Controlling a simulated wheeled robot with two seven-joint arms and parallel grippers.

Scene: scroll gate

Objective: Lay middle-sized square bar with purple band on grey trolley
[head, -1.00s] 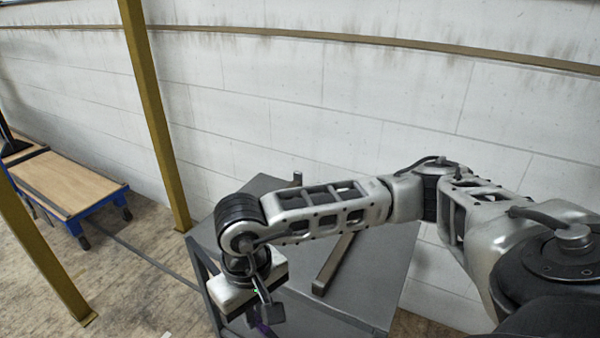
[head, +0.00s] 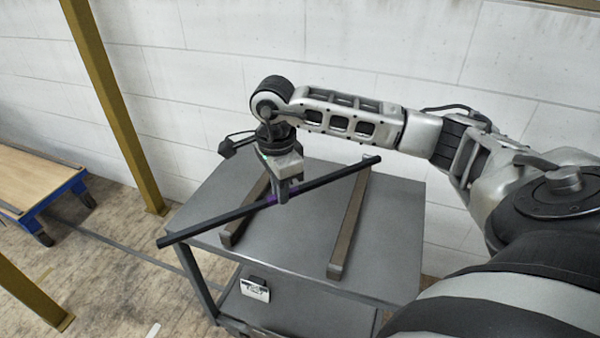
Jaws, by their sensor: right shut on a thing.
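My right gripper (head: 284,192) is shut on a long dark square bar (head: 325,180) near its middle. A purple band (head: 268,200) shows on the bar beside the fingers. The bar is held slantwise over a grey trolley (head: 385,245); its left end reaches past the trolley's left edge, and its far right end is over the back of the top. I cannot tell whether the bar touches anything under it. My left gripper is not in view.
Two grey-brown rails (head: 349,230) (head: 240,220) lie apart on the trolley top, under the bar. A small box with a white label (head: 255,288) is on the lower shelf. Yellow posts (head: 112,100) (head: 30,293) and a blue trolley with a wooden top (head: 30,180) stand left.

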